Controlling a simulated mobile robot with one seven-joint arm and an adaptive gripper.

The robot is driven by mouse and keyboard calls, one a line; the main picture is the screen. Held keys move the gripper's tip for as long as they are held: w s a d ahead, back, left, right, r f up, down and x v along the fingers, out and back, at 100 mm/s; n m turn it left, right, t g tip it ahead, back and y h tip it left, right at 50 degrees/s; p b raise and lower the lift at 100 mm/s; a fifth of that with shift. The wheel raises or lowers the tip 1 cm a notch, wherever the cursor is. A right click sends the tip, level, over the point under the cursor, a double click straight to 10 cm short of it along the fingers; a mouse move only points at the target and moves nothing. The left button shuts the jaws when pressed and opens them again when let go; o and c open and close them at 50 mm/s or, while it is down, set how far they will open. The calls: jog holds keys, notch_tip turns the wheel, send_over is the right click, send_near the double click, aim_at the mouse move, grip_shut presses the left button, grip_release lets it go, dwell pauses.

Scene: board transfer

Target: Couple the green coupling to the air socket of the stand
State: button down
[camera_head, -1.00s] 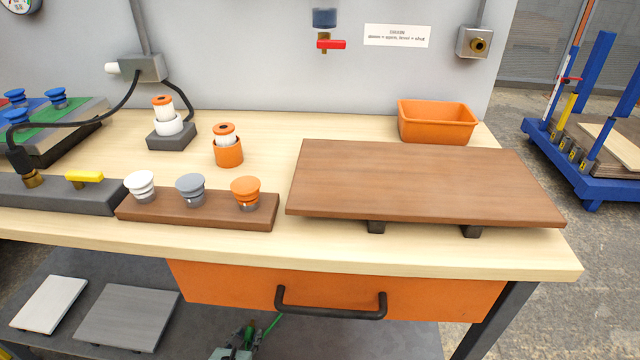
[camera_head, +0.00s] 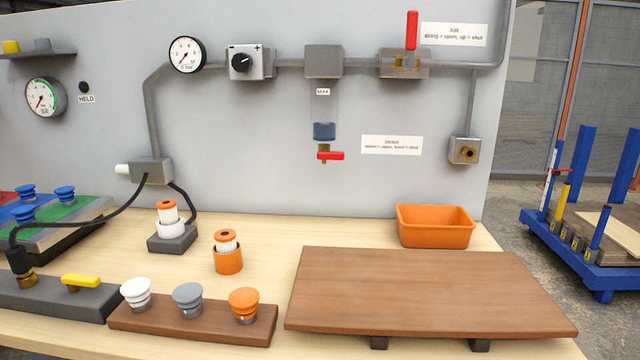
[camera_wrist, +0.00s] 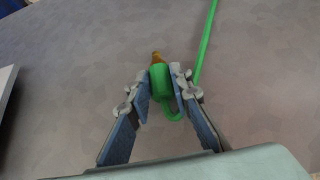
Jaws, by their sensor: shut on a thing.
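In the wrist view the green coupling (camera_wrist: 160,80), a short cylinder with a brass-coloured tip, sits between the fingers of my gripper (camera_wrist: 161,84). My gripper is shut on it, with the tip pointing away from the palm. A green hose (camera_wrist: 204,50) loops from the coupling and runs up out of the frame. In the head view the air socket (camera_head: 466,152) is a brass ring on a grey box at the right of the back panel, below a pipe. Its opening looks free. My gripper and the coupling are not in the head view now.
The bench holds a brown board (camera_head: 430,295) on feet, an orange bin (camera_head: 434,227) below the socket, and a rack of suction cups (camera_head: 188,298). A red-handled air valve (camera_head: 411,32) stands up above. A blue cart (camera_head: 590,240) is at right.

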jog(key=shift+r+p, duration=2.2)
jog(key=shift+r, duration=0.7)
